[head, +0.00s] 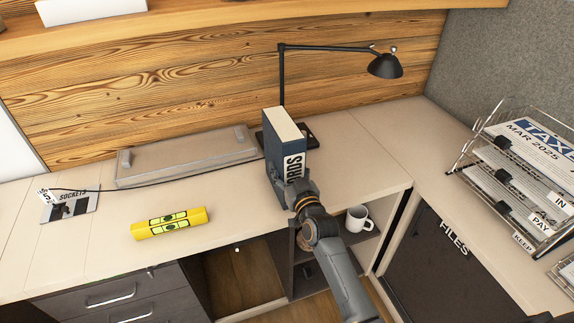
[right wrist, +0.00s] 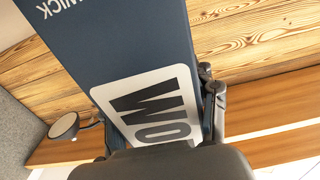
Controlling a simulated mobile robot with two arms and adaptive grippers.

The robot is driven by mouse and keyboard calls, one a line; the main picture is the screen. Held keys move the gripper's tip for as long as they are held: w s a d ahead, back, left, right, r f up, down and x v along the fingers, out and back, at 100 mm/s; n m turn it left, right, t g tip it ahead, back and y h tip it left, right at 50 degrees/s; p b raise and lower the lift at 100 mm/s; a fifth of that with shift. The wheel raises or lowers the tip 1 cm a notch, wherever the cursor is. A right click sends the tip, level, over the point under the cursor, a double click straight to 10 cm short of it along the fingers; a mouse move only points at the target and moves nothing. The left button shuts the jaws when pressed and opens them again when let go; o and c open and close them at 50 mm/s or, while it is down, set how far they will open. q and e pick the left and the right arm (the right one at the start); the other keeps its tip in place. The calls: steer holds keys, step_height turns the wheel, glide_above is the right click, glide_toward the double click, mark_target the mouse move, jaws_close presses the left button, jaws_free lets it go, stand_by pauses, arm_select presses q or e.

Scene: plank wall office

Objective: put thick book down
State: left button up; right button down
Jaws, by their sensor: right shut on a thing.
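The thick book (head: 283,138) is dark blue with pale pages and large lettering on its spine. It is upright over the desk (head: 345,155), in front of the desk lamp; whether its lower edge touches the desk is hidden. My right gripper (head: 287,190) is shut on the book from the front. In the right wrist view the book (right wrist: 125,50) fills the middle, with a white label, and a finger (right wrist: 213,105) lies along its right side. My left gripper is not in view.
A black desk lamp (head: 385,66) stands behind the book. A grey tray-like board (head: 186,158) and a yellow spirit level (head: 169,223) lie to the left. A white mug (head: 358,219) is on a shelf below. Wire file trays (head: 520,170) stand right. Desk right of the book is clear.

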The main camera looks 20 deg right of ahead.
steer(key=shift+r, duration=0.25)
steer(key=c, duration=0.7)
jaws_free()
steer(key=shift+s+a+f, duration=0.1)
steer(key=shift+s+f, duration=0.1)
steer(key=shift+f, duration=0.15)
steer(key=o, duration=0.4)
steer(key=shift+c, duration=0.2)
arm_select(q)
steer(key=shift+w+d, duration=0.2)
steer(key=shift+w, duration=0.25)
arm_select(e)
steer(key=shift+r, duration=0.1)
